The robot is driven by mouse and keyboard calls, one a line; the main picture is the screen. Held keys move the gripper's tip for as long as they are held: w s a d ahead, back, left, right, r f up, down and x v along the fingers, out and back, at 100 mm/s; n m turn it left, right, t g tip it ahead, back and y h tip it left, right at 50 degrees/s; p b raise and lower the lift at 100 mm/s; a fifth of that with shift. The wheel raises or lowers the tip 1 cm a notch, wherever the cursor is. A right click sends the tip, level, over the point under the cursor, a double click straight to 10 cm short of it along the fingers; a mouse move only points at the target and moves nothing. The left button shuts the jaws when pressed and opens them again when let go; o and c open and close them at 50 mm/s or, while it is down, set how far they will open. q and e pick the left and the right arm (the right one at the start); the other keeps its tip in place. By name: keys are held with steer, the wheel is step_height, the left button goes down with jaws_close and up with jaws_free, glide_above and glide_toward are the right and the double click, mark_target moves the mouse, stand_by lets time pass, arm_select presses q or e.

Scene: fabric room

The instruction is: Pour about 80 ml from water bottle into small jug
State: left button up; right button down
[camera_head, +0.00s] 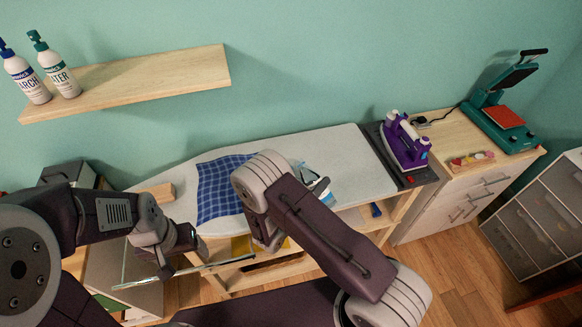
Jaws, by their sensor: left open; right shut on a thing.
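The water bottle (59,68) is white with a green spray cap and a label ending in "ATER". It stands upright at the left end of the wall shelf. My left gripper (181,249) is open and empty, well below and right of the bottle, in front of the ironing board. My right gripper (317,186) is partly hidden behind my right forearm, over the board. It is shut on a pale, clear thing (326,197) that looks like the small jug. Its shape and contents cannot be made out.
A white bottle with a blue cap (26,76) stands left of the water bottle on the wooden shelf (160,80). Blue checked cloth (222,183) lies on the ironing board (340,150). A purple iron (404,143) and a green heat press (497,112) stand at right.

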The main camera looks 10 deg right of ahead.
steer(key=shift+s+d+n, duration=0.1)
steer(key=shift+s+n, duration=0.1)
steer(key=shift+n, duration=0.1)
steer(key=shift+s+r+p, duration=0.15)
steer(key=shift+r+p, duration=0.4)
steer(key=shift+p, duration=0.15)
steer(key=shift+s+d+r+n+g+p, duration=0.1)
steer(key=shift+r+n+g+p, duration=0.15)
steer(key=shift+n, duration=0.25)
steer(key=shift+s+d+f+n+g+p, duration=0.2)
steer(key=shift+n+g+p, duration=0.1)
steer(key=shift+n, duration=0.4)
steer(key=shift+w+a+r, duration=0.1)
steer(key=shift+r, duration=0.1)
steer(key=shift+w+a+r+n+g+h+p, duration=0.2)
steer(key=shift+w+r+n+g+h+p, duration=0.15)
steer(key=shift+r+n+p, duration=0.4)
steer(key=shift+s+d+p, duration=0.3)
steer(key=shift+s, duration=0.05)
steer(key=shift+r+n+p, duration=0.3)
steer(key=shift+n+p, duration=0.1)
steer(key=shift+n, duration=0.05)
